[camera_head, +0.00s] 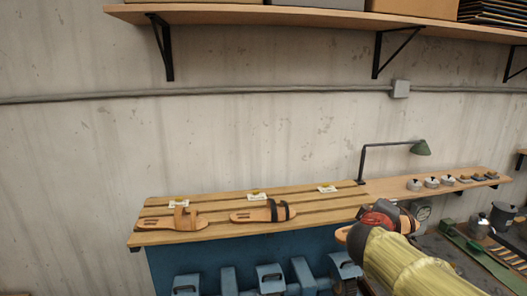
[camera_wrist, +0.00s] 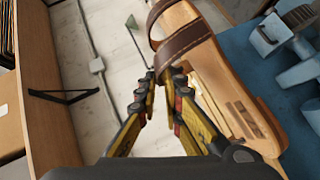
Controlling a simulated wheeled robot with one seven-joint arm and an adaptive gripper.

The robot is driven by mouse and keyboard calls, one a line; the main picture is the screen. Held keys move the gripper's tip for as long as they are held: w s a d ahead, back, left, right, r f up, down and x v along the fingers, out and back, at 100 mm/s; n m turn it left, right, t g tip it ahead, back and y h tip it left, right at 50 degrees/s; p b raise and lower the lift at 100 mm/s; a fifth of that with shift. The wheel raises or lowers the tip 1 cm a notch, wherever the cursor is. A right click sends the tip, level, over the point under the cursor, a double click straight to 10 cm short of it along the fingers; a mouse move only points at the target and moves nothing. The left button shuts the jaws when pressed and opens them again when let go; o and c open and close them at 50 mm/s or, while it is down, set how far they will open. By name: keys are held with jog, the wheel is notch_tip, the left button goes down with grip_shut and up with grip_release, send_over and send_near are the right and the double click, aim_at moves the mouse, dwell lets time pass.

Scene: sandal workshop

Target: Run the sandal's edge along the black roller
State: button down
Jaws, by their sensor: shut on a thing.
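A tan sandal (camera_wrist: 215,85) with a brown strap (camera_wrist: 186,40) fills the right of the wrist view, tilted, its sole to the right of my fingers. My gripper (camera_wrist: 165,78) is shut on it, with the fingertips at the strap's near edge. In the head view my gripper (camera_head: 385,217) is at the right end of the slatted bench, and a tan end of the held sandal (camera_head: 342,235) shows to its left. My arm hides the rest. I cannot make out the black roller in either view.
Two other sandals, one with a tan strap (camera_head: 172,221) and one with a dark strap (camera_head: 263,214), lie on the slatted bench (camera_head: 225,202). A pot (camera_head: 479,226) and tools lie right. A shelf (camera_head: 300,17) runs overhead.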

jog(key=shift+x, duration=1.1)
jog(key=f, duration=0.2)
jog(key=f+b, duration=0.1)
jog(key=f, duration=0.1)
jog(key=w+f+b, duration=0.1)
jog(key=f, duration=0.2)
jog(key=shift+a, duration=0.3)
jog(key=a+f+n+y+b, duration=0.1)
jog(key=a+f+b, duration=0.3)
jog(key=f, duration=1)
jog(key=a+f+n+t+y+b, duration=0.1)
jog(key=a+f+b, duration=0.3)
jog(key=f+b, duration=0.5)
jog(key=a+f+y+b, duration=0.1)
jog(key=a+f+b, duration=0.3)
jog(key=f, duration=1.6)
jog(key=shift+s+a+n+t+b, duration=0.3)
jog(key=shift+n+b, duration=0.1)
jog(key=shift+b, duration=0.85)
jog(key=shift+f, duration=0.1)
